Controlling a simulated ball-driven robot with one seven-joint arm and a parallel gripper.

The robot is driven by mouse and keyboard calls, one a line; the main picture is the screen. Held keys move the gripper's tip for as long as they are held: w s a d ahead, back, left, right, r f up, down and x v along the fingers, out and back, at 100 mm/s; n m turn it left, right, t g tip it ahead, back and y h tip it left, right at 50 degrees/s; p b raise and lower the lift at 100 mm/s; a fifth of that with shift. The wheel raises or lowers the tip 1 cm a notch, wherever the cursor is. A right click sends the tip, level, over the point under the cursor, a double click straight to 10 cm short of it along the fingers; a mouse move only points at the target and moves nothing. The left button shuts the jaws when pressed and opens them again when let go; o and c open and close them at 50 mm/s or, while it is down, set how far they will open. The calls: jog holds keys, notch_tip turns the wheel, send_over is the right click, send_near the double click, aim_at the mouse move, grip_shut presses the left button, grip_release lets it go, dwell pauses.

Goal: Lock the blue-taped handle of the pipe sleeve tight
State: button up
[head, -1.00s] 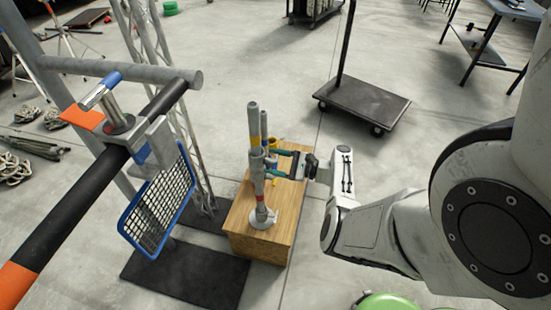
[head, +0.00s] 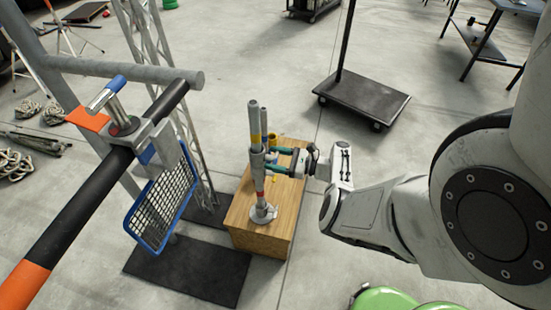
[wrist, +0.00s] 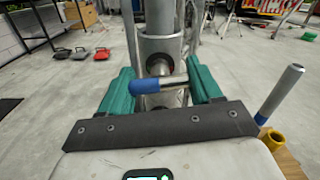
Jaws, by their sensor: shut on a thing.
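The grey pipe sleeve (head: 257,170) is on an upright post on the wooden box; it also shows in the wrist view (wrist: 160,50). Its short handle with a blue-taped end (wrist: 145,86) lies crosswise in front of the sleeve, blue end to the left. My gripper (wrist: 161,82) has its green fingers on either side of this handle, shut on it, with the blue end against the left finger. In the head view my gripper (head: 270,160) reaches the sleeve from the right, and the handle is small and partly hidden there.
A large clamp with a blue-ended handle (head: 106,95) on a black bar stands close at left. A flat cart (head: 362,98) stands behind; floor around it is clear.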

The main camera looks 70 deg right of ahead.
jog(key=shift+s+f, duration=0.1)
jog(key=shift+f, duration=0.05)
jog(key=o, duration=1.1)
jog(key=shift+c, duration=0.2)
jog(key=s+b, duration=0.1)
jog(key=s, duration=0.9)
jog(key=shift+s+d, duration=0.35)
jog(key=shift+d, duration=0.05)
jog(key=w+a+f+n+g+y, duration=0.1)
jog(key=a+f+n+g+y, duration=0.15)
jog(key=a+n+g, duration=0.5)
jog(key=w+a+f+n+g+y, duration=0.15)
jog(key=a+f+n+g, duration=0.3)
jog(key=a+n, duration=0.5)
jog(key=s+a+r+n+g+h, duration=0.1)
jog(key=a+r+n+g+h, duration=0.1)
jog(key=a+r+n, duration=0.3)
jog(key=s+a+r+n+g+h, duration=0.2)
jog(key=a+r+n, duration=0.4)
jog(key=a+n, duration=0.4)
jog(key=shift+a+r+n+g+h, duration=0.2)
jog(key=shift+a+n+g+h, duration=0.3)
jog(key=shift+h, duration=0.4)
